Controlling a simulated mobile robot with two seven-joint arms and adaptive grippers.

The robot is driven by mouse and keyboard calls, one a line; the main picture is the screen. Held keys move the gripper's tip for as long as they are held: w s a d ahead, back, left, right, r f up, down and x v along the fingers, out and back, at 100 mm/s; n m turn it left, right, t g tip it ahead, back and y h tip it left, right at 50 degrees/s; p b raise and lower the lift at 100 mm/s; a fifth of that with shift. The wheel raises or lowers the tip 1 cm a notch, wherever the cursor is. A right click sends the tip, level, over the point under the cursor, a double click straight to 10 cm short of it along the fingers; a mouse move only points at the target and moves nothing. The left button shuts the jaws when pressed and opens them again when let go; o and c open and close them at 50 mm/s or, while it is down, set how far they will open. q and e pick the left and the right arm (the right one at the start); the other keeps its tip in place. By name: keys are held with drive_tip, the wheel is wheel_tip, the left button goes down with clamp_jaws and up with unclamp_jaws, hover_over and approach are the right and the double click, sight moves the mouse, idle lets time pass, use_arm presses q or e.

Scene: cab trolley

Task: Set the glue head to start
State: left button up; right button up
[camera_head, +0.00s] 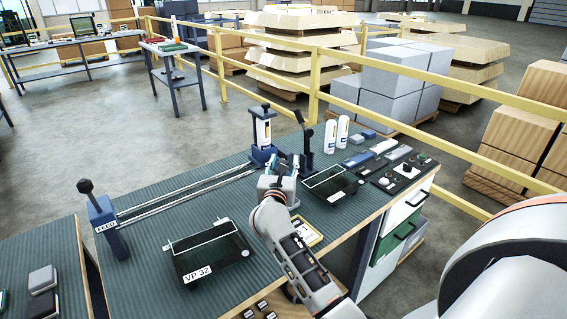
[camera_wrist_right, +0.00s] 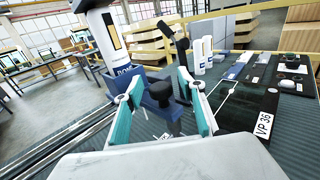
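The glue head, a blue carriage with a white cartridge (camera_head: 264,130), stands upright at the right end of the twin rails (camera_head: 180,192). Its cartridge (camera_wrist_right: 101,33) and blue body also show at upper left in the right wrist view. My right gripper (camera_head: 278,177) is in front of the glue head in the head view. In the right wrist view its teal-padded fingers (camera_wrist_right: 160,88) are apart, one on each side of a black round knob (camera_wrist_right: 160,94) on a blue block. Gaps show beside the knob. My left gripper is not in view.
A blue FEED block (camera_head: 105,228) with a black-knobbed lever stands at the rails' left end. A black lever (camera_head: 306,140) stands right of the glue head. Dark trays (camera_head: 209,256) (camera_head: 331,184), white bottles (camera_head: 330,136) and a control panel (camera_head: 402,176) share the bench.

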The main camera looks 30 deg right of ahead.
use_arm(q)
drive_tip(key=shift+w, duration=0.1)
use_arm(e)
clamp_jaws()
drive_tip(key=shift+a, duration=0.1)
